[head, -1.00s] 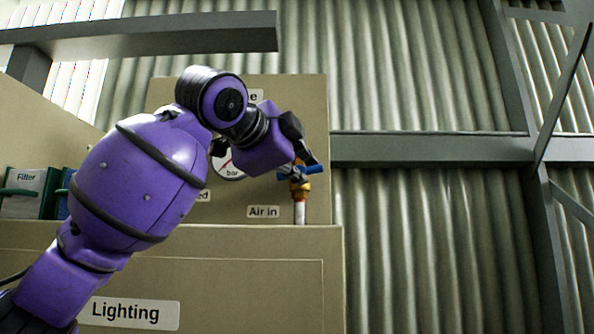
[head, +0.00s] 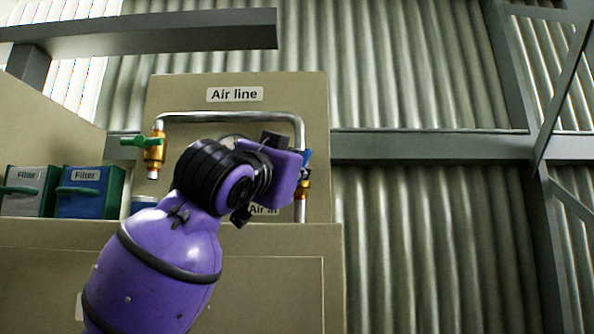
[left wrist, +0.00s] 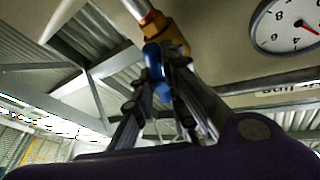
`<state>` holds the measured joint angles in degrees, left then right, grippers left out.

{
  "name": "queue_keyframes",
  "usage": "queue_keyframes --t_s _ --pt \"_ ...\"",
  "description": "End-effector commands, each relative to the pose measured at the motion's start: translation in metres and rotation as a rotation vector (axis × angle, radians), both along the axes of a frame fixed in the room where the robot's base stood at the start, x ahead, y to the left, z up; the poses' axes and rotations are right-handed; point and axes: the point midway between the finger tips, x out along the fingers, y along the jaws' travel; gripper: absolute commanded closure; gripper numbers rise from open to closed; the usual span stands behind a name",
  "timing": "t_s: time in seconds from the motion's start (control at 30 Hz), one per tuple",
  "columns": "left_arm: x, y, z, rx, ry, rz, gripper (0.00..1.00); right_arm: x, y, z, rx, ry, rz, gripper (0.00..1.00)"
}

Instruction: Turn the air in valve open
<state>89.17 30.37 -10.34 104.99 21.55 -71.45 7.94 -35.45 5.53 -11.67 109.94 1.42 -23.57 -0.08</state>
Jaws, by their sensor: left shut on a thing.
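The air in valve is a brass body (head: 304,187) on the right-hand pipe, above the partly covered "Air in" label (head: 264,210). Its blue handle (head: 307,157) shows as a short piece standing up beside my purple wrist. In the left wrist view, the blue handle (left wrist: 153,62) runs from the brass fitting (left wrist: 166,32) down between my fingers. My left gripper (left wrist: 158,88) is shut on that handle. In the head view its fingers are mostly hidden behind the wrist. My right gripper is in neither view.
A second brass valve with a green handle (head: 137,141) hangs at the left end of the bent pipe (head: 225,116). Two Filter boxes (head: 88,190) stand at left. The pressure gauge (left wrist: 291,25) is close beside the gripper. Room right of the panel is free.

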Motion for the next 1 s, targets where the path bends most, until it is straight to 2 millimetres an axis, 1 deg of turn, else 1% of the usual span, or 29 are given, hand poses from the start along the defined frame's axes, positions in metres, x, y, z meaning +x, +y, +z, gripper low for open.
queue_keyframes --t_s 0.03,0.2,0.5,0.7,1.0 --pt "-0.0005 -0.0028 -0.002 -0.043 0.003 -0.006 1.0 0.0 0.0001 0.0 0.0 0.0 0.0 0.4" --pt "-0.0004 -0.003 -0.0025 -0.184 0.003 -0.005 1.0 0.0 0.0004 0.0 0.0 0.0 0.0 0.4" --pt "-0.0002 -0.0028 -0.0028 -0.357 0.003 -0.002 1.0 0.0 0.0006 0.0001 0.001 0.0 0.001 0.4" --pt "-0.0003 -0.0025 -0.0023 -0.413 0.002 -0.001 1.0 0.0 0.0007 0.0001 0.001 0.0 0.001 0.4" --pt "-0.0003 -0.0023 -0.0021 -0.433 0.001 -0.001 1.0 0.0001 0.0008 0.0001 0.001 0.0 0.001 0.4"
